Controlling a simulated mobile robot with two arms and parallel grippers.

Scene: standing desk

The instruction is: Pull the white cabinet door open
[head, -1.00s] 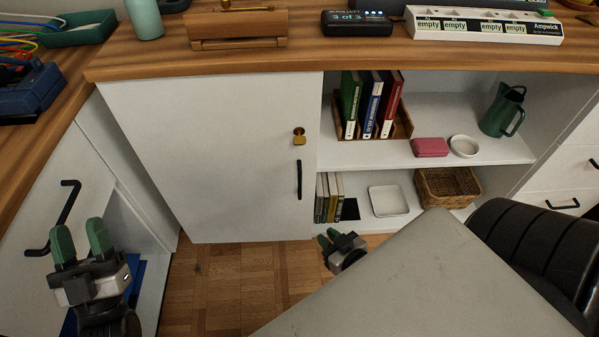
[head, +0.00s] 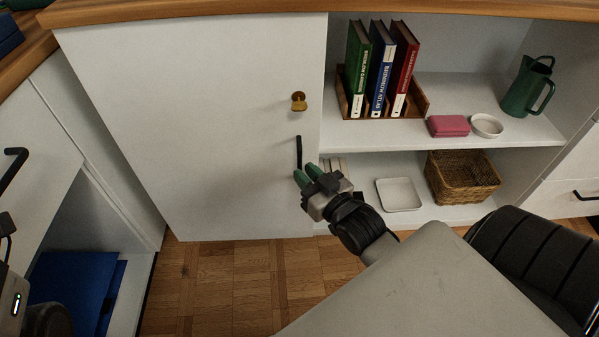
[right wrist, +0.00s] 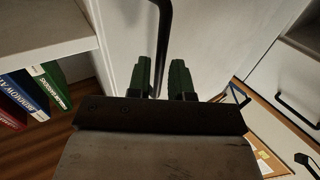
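The white cabinet door (head: 200,130) looks shut in the head view, with a black vertical bar handle (head: 299,152) near its right edge. The handle also shows in the right wrist view (right wrist: 163,40). My right gripper (head: 307,175) is at the handle's lower end. In the right wrist view its two green fingers (right wrist: 160,80) are apart, with the handle reaching down between them; I cannot tell whether they touch it. Only part of my left gripper's body shows at the left edge of the head view; its fingers are out of frame.
A brass lock (head: 298,102) sits above the handle. Open shelves to the right hold books (head: 382,70), a pink box (head: 448,126), a white bowl (head: 486,125), a green pitcher (head: 527,87), a white tray (head: 398,194) and a wicker basket (head: 462,177). Wooden floor (head: 230,285) before the door is clear.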

